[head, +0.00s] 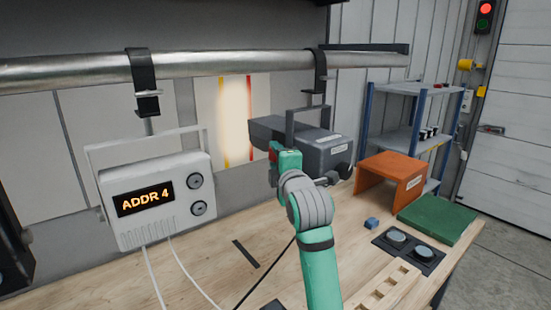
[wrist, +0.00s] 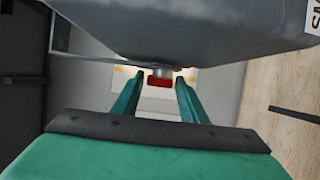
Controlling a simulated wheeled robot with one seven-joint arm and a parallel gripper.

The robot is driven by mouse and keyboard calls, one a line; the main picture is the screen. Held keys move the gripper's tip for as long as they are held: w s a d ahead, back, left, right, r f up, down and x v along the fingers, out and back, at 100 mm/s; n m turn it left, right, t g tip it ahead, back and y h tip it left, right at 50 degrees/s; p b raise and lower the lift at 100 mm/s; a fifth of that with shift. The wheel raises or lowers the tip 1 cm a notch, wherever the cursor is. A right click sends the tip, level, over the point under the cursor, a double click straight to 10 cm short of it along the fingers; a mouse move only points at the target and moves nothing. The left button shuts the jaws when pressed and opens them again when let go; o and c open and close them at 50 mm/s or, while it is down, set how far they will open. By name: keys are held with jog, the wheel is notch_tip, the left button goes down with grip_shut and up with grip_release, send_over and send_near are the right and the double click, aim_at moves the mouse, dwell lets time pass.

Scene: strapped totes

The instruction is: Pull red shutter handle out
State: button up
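The red shutter handle (wrist: 158,81) shows in the wrist view as a small red block under the dark grey lamp housing (wrist: 180,30). My gripper (wrist: 160,79) has its two green fingers on either side of the handle, with a narrow gap visible at each side, so it looks open. In the head view the grey housing (head: 322,151) hangs from the rail. My gripper (head: 274,158) is at its near left side, where a bit of red shows. Most of the handle is hidden there by my gripper.
A white box reading "ADDR 4" (head: 157,200) hangs at left from the metal pipe (head: 190,68). An orange stand (head: 393,178), a green mat (head: 437,218), a blue block (head: 372,223) and a wooden rack (head: 388,286) lie at right on the bench. Cables hang at the front.

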jog(key=shift+a, duration=0.1)
grip_shut()
jog(key=a, duration=0.1)
jog(key=s+a, duration=0.1)
jog(key=a, duration=0.1)
jog(key=s+a, duration=0.1)
jog(key=shift+s+a, duration=0.15)
jog(key=shift+s, duration=0.1)
jog(key=shift+o, duration=1.6)
grip_release()
jog(key=shift+o, duration=0.6)
jog(key=v, duration=1.1)
jog(key=shift+d, duration=0.25)
jog(key=shift+w+f, duration=0.1)
